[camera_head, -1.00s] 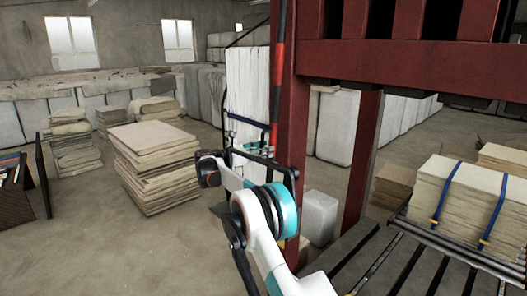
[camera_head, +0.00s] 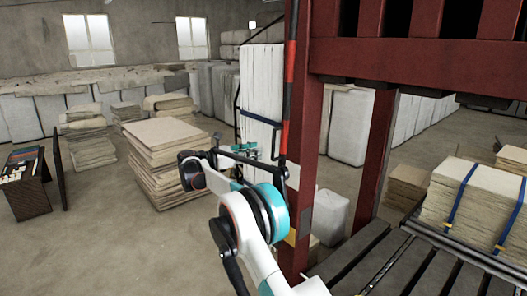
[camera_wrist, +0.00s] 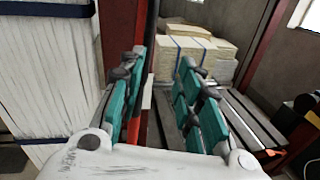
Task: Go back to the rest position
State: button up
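My gripper (camera_head: 243,150) is in the middle of the head view, small and partly hidden by my own arm. Its teal fingers show clearly in the wrist view (camera_wrist: 160,58), spread apart with a gap between them. Nothing is held between the fingers. A tall white strapped bale (camera_head: 262,95) stands behind the gripper in the head view. It also shows at the left of the wrist view (camera_wrist: 45,85). I cannot tell how far the gripper is from it.
A red press frame (camera_head: 304,130) stands just right of my arm. A slatted bench (camera_head: 365,262) and a blue-strapped cloth stack (camera_head: 470,205) are at the right. A loose cloth stack (camera_head: 165,160) and dark rack (camera_head: 27,185) stand left. The left foreground floor is clear.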

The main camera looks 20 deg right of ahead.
jog(key=shift+s+a, duration=0.1)
jog(key=shift+a, duration=0.5)
jog(key=s+d+r+m+t+y+b, duration=0.15)
jog(key=s+m+y, duration=0.3)
jog(key=s, duration=0.75)
jog(key=s+d+r+m+t+y+b, duration=0.1)
jog(key=s+r+m+y+b, duration=0.3)
jog(key=s, duration=0.8)
jog(key=s+a+f+m+y, duration=0.3)
jog(key=s+f, duration=0.3)
jog(key=s, duration=0.4)
jog(key=s+a+f+m+t+y+b, duration=0.1)
jog(key=s+a+f+m+y, duration=0.2)
jog(key=s+f, duration=0.3)
jog(key=s+a+f+m+t+y+b, duration=0.1)
jog(key=s+a+f+m+y, duration=0.2)
jog(key=s, duration=1.1)
notch_tip(320, 180, down, 4)
jog(key=shift+a+r+m, duration=0.15)
jog(key=shift+a+m, duration=0.2)
jog(key=shift+a, duration=0.35)
